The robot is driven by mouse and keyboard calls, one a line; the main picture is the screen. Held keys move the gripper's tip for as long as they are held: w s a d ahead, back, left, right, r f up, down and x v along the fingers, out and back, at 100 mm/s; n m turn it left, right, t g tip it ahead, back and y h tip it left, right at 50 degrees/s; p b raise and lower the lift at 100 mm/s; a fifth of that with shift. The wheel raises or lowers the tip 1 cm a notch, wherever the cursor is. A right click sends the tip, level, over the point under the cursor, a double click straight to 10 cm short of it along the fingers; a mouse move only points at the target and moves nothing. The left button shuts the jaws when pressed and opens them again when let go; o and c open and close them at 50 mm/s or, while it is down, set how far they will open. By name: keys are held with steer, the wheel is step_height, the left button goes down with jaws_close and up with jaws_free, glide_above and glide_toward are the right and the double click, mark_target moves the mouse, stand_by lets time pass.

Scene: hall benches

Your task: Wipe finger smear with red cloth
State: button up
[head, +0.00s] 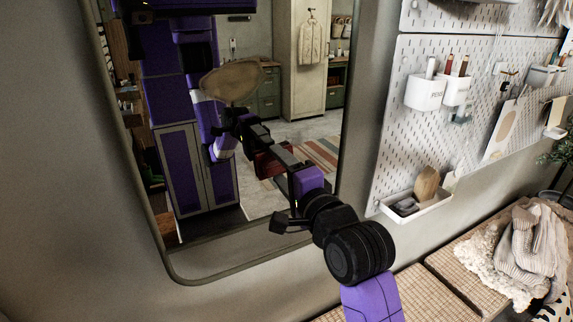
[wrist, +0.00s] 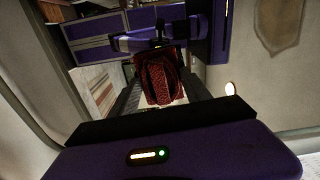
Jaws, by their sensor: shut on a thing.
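The finger smear is a tan-brown, rounded patch (head: 231,82) on the upper middle of the wall mirror (head: 292,110). It also shows at the upper right of the wrist view (wrist: 279,25). My gripper (head: 274,158) is below and to the right of the smear in the head view, in front of the glass. The wrist view shows my gripper (wrist: 160,88) shut on the folded dark red cloth (wrist: 160,75). In the head view the red cloth (head: 268,164) is partly hidden by the gripper. I cannot tell whether the cloth touches the glass.
The mirror has a rounded grey frame and reflects my purple body and the room. A white pegboard (head: 390,140) with cups (head: 426,92) and a small tray (head: 416,208) hangs to the right. Benches (head: 465,280) with knitted fabric (head: 525,245) stand below.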

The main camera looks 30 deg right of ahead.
mark_target(259, 159)
steer(key=shift+w+a+p, duration=0.1)
steer(key=shift+a+p, duration=0.25)
steer(key=shift+a, duration=1.5)
steer(key=shift+r+p, duration=1.05)
steer(key=shift+r, duration=0.15)
steer(key=shift+d+p, duration=0.35)
steer(key=shift+d, duration=5.4)
steer(key=shift+p, duration=0.3)
steer(key=shift+a, duration=5.9)
steer(key=s, duration=0.6)
steer(key=shift+d, duration=0.15)
